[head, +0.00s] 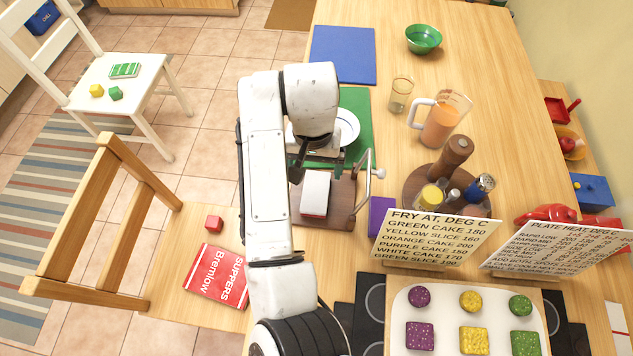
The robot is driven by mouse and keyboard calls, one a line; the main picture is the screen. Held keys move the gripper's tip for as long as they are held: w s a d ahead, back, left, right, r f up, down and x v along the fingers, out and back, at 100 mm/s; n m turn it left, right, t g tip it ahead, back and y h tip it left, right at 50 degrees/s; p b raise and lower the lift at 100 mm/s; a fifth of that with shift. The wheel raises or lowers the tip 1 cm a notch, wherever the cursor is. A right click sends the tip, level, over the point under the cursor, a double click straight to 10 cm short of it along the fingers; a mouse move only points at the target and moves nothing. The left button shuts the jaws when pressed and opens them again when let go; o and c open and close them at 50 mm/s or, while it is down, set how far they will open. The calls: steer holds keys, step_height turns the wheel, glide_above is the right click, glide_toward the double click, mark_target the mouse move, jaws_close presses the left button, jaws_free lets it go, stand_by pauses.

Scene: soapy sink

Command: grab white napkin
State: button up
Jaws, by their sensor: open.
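The white napkin appears as a small white stack (315,193) on a brown wooden holder (341,207) with a metal arm, near the table's left edge. My gripper (308,164) points down just beyond the stack in the picture, over the area between it and a white plate. Its jaws are open, with nothing seen between them. One dark finger shows clearly; the other is hard to make out. I cannot tell the gripper's height above the table, and it looks apart from the stack.
A white plate (347,127) on a green mat (357,101) lies partly behind my arm. A purple napkin-like square (381,216), a round wooden tray (416,189) with bottles and mills, and a sign (436,238) stand to the right. A glass (399,94) and juice jug (440,122) stand farther back.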

mark_target(316, 187)
steer(key=shift+w+d+f+p, duration=0.1)
steer(key=shift+d+f+p, duration=0.05)
steer(key=shift+f, duration=2.05)
steer(key=shift+w+d+f+p, duration=0.1)
steer(key=shift+d+f+p, duration=0.05)
steer(key=shift+f, duration=2)
steer(key=c, duration=1.1)
steer(key=shift+r, duration=0.1)
